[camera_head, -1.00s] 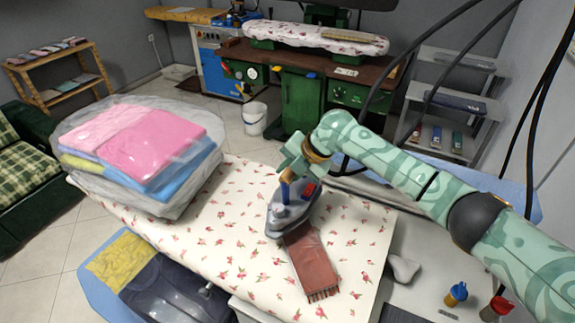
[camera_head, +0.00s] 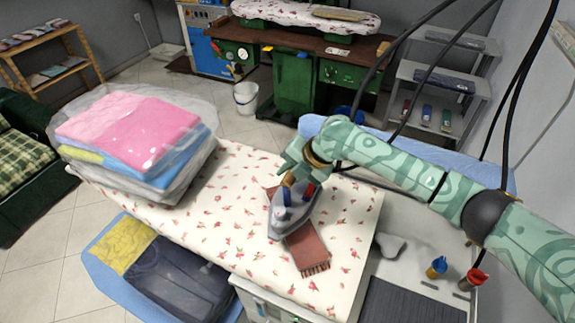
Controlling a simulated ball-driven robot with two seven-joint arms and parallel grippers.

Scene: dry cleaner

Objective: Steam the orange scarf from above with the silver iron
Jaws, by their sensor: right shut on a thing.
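The orange scarf (camera_head: 307,249) lies on the floral ironing board (camera_head: 228,205), a rusty-orange strip with a fringed near end. The silver iron (camera_head: 284,221) is over the scarf's middle and hides part of it; scarf shows on both sides of it. I cannot tell whether the iron touches the cloth or hovers just above it. My right gripper (camera_head: 300,184), on a green patterned arm coming from the right, is shut on the iron from above. My left gripper is not in view.
A plastic-wrapped stack of folded clothes (camera_head: 190,185) sits on the board's left end. Dark cables hang near my right arm. A blue bin with jeans (camera_head: 175,285) is below the board.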

